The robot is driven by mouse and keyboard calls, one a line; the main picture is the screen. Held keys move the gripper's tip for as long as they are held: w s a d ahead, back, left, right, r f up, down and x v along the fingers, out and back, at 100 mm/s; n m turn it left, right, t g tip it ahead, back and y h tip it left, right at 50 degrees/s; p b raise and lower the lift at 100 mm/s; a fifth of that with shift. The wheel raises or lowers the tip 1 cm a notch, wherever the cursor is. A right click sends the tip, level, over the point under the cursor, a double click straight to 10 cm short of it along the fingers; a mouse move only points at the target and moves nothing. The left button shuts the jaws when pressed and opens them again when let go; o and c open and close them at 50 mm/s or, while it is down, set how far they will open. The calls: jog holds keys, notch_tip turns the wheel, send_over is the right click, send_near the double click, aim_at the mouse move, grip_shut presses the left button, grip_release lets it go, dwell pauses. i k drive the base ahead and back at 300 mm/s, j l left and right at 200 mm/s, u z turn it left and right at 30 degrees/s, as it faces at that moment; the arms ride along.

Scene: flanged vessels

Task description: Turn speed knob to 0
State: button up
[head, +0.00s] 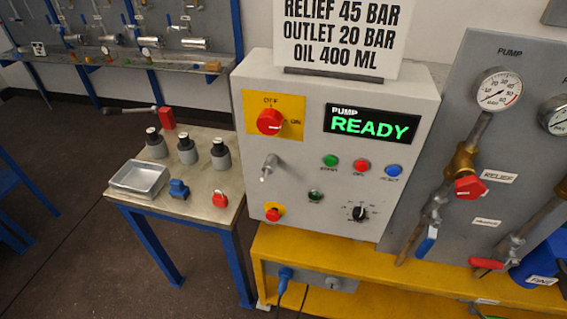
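The speed knob appears to be the small black dial (358,213) at the lower right of the grey control box (395,185). Small marks surround it, too small to read, and I cannot tell its exact setting. A red rotary switch (270,121) on a yellow plate sits at the upper left of the box. My gripper is not in view.
Green, red and blue buttons (392,171) sit above the dial. A metal key-like lever (268,166) sticks out at left. A side table (190,205) holds several parts. Pipes and a gauge (497,90) stand right. The box rests on a yellow bench (375,268).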

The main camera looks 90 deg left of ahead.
aim_at(359, 214)
jog(key=u, duration=2.7)
